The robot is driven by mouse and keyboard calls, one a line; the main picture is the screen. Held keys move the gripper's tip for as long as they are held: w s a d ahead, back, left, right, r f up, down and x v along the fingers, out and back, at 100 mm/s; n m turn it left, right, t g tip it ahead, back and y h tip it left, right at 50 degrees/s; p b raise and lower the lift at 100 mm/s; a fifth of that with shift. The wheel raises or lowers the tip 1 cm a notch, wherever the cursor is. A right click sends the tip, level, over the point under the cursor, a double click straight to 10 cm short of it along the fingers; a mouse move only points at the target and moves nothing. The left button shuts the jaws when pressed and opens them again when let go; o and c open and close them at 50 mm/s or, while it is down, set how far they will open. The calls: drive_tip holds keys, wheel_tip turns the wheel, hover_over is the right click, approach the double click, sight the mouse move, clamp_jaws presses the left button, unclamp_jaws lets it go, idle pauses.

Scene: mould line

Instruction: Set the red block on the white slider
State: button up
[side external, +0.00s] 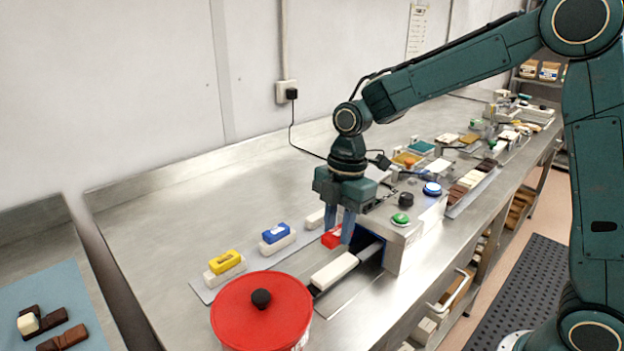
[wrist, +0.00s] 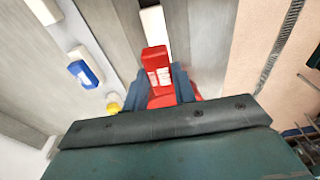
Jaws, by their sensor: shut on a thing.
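My gripper (side external: 340,231) points down and is shut on the red block (side external: 331,239); its near finger hides part of the block. In the wrist view, the red block (wrist: 154,62) shows between the two blue fingers (wrist: 158,76), with white markings on one face. A long white slider (side external: 334,271) lies on a dark track in front of the opening of a grey box. In the wrist view, the white slider (wrist: 154,27) shows just beyond the block, partly covered by it. I cannot tell how high the block is above it.
A red-lidded pot (side external: 261,308) stands close to the slider's near end. To the left, a yellow block (side external: 224,261) and a blue block (side external: 276,233) each sit on white pieces; another white piece (side external: 314,219) is bare. The box (side external: 405,240) with buttons stands right.

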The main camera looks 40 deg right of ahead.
sight(335, 268)
drive_tip(key=shift+f, duration=0.15)
drive_tip(key=shift+f, duration=3)
drive_tip(key=shift+f, duration=0.25)
idle(0.4)
drive_tip(key=o, duration=1.1)
drive_tip(key=shift+c, duration=0.2)
drive_tip(key=shift+r, duration=0.1)
drive_tip(key=r, duration=0.4)
drive_tip(key=d+r, duration=0.1)
drive_tip(key=r, duration=0.8)
drive_tip(key=shift+d+r, duration=0.3)
drive_tip(key=shift+d, duration=0.05)
